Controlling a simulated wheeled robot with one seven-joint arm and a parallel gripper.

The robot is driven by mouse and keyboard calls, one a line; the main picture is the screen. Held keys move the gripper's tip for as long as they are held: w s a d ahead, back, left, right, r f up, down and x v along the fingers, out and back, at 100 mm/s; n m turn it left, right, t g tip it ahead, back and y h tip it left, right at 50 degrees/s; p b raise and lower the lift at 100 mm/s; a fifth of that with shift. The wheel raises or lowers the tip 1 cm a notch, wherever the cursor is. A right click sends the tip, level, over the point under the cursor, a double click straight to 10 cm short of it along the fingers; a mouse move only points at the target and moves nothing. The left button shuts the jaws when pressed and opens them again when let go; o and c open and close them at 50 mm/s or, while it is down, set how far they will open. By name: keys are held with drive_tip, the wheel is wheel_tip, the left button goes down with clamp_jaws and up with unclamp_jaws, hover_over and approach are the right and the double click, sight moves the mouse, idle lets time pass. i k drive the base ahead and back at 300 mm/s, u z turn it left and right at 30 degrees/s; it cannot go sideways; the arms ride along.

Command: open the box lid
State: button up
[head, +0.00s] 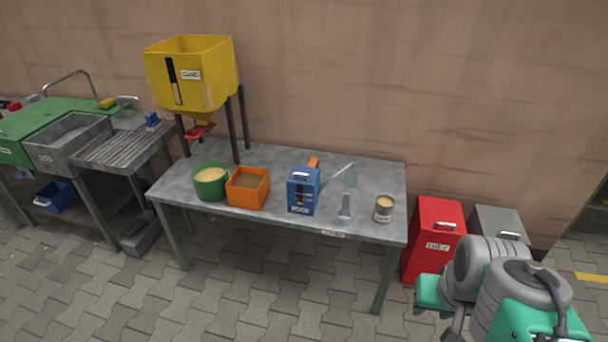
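Which box the task means is not clear from this view. A blue box (303,192) with a handle on top and a pale label stands upright on the grey metal table, near its front edge. A red box (433,246) with a handle and a white label stands on the paving right of the table. A grey box (497,221) with a handle stands beside it, partly hidden by my arm. The tops of all three look shut. My arm shows at the lower right, in front of the floor boxes; I cannot make out my gripper.
A sink bench (120,145) is farther left. Paving in front is clear.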

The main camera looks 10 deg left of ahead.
sight(307, 176)
drive_tip(key=u, duration=0.5)
drive_tip(key=i, duration=0.6)
drive_tip(key=u, duration=1.35)
drive_tip(key=i, duration=1.45)
drive_tip(key=u, duration=0.25)
